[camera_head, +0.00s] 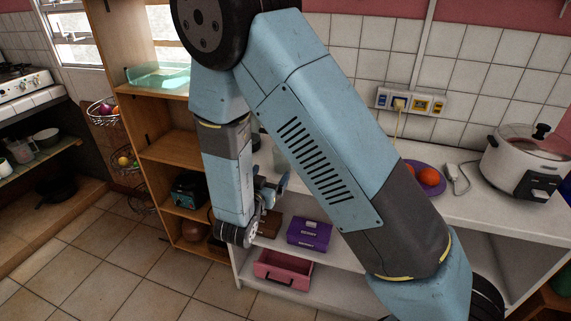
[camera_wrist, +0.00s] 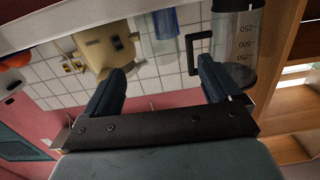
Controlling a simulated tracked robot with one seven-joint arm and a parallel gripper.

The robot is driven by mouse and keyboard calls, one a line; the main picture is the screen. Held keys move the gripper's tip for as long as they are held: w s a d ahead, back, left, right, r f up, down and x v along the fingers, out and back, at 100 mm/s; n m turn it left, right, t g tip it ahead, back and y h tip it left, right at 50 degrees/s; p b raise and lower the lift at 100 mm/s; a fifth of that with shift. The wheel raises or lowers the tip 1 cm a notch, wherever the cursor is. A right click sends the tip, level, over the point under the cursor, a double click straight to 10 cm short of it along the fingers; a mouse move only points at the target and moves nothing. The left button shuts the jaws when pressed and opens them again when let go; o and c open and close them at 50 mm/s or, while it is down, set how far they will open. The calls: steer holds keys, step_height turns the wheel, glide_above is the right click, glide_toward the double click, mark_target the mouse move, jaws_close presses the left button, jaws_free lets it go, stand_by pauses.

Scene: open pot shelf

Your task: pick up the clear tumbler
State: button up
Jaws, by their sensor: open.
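The clear tumbler (camera_wrist: 148,42) shows in the wrist view, upside down in that picture, as a see-through glass beyond the gap between the fingers. A translucent blue glass (camera_wrist: 165,22) overlaps it at the right. My gripper (camera_wrist: 163,68) is open with nothing between its fingers; the fingertips appear short of the tumbler. In the head view my gripper (camera_head: 272,188) is at the front edge of the white counter, partly hidden by my arm. A pale translucent shape (camera_head: 279,157) stands on the counter there; I cannot tell which glass it is.
In the head view a purple plate (camera_head: 421,184) with orange fruit and a white cooker (camera_head: 520,162) occupy the counter's right.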

mark_target(280, 161)
steer(key=x, duration=0.7)
steer(key=shift+w+d, duration=0.2)
steer(key=shift+w, duration=0.1)
steer(key=shift+r+x, duration=0.1)
steer(key=shift+x, duration=1.3)
steer(key=shift+r+x, duration=0.15)
steer(key=shift+x, duration=1.2)
steer(key=shift+c, duration=0.2)
steer(key=c, duration=1.1)
steer(key=shift+r, duration=0.1)
